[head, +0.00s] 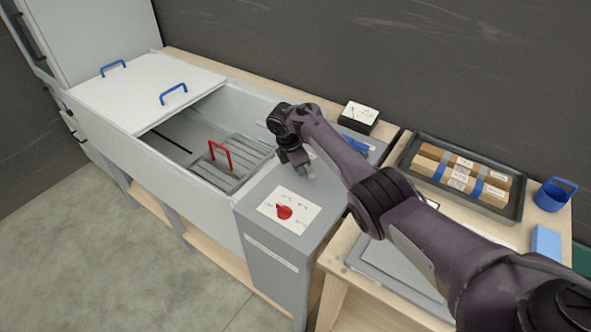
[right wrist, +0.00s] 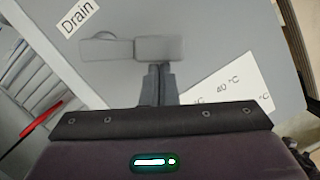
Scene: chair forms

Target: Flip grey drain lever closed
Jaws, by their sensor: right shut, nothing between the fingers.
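The grey drain lever (right wrist: 115,48) lies flat along the grey panel in the right wrist view, beside a white "Drain" label (right wrist: 76,18). Its long side runs across the picture. My right gripper (right wrist: 158,72) is shut and empty, with its fingertips right at the lever's side near its right part. I cannot tell whether they touch. In the head view my right gripper (head: 304,170) points down at the top of the grey control box (head: 265,190). The lever cannot be made out there. My left gripper is not in view.
A red knob (head: 284,212) on a white temperature label sits nearer the front of the box. Left is an open basin with a red handle (head: 220,152) and a lid with blue handles (head: 150,90). A black tray (head: 402,160) holds packages at right.

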